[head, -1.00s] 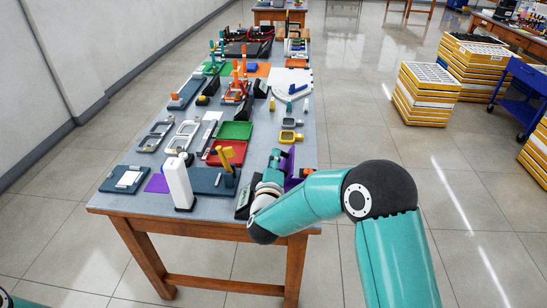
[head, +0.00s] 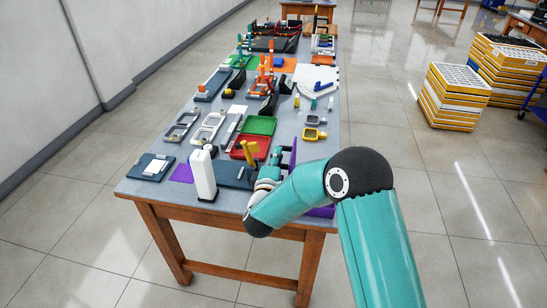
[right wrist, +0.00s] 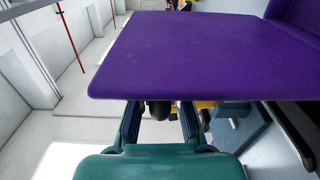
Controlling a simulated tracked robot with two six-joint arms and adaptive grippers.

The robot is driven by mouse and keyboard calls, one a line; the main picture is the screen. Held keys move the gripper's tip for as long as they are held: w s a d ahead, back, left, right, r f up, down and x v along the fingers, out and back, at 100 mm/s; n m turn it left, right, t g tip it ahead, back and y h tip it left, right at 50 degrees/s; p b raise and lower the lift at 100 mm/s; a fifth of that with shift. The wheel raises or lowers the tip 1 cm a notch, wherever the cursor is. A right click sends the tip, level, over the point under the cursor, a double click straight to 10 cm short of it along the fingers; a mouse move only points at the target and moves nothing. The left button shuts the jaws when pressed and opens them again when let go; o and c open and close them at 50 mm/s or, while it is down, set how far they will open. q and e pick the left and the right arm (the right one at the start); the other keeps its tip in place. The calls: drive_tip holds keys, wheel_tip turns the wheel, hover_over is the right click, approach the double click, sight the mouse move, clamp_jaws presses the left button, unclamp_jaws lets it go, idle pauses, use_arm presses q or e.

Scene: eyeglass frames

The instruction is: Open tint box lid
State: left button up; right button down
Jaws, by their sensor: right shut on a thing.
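The tint box is purple. Its lid (head: 293,155) stands raised as a thin upright panel at the table's right edge in the head view, and a lower purple part (head: 320,211) shows below my forearm. My right gripper (head: 276,157) is at the left side of the lid, shut on it. In the right wrist view the purple panel (right wrist: 190,55) fills the upper middle, with its near edge at my right fingers (right wrist: 160,108). The exact contact is hidden. My arm covers most of the box. My left gripper is out of view.
A red tray (head: 250,147) and a green tray (head: 260,125) lie left of the gripper. A white bottle-like block (head: 203,175) stands near the front edge. Several frames and tools crowd the table. The floor to the right is open, up to yellow-and-white stacks (head: 455,97).

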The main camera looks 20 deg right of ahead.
drive_tip(key=shift+r, duration=0.1)
drive_tip(key=c, duration=1.1)
unclamp_jaws()
drive_tip(key=shift+w, duration=0.1)
drive_tip(key=shift+c, duration=0.2)
drive_tip(key=v, duration=1.2)
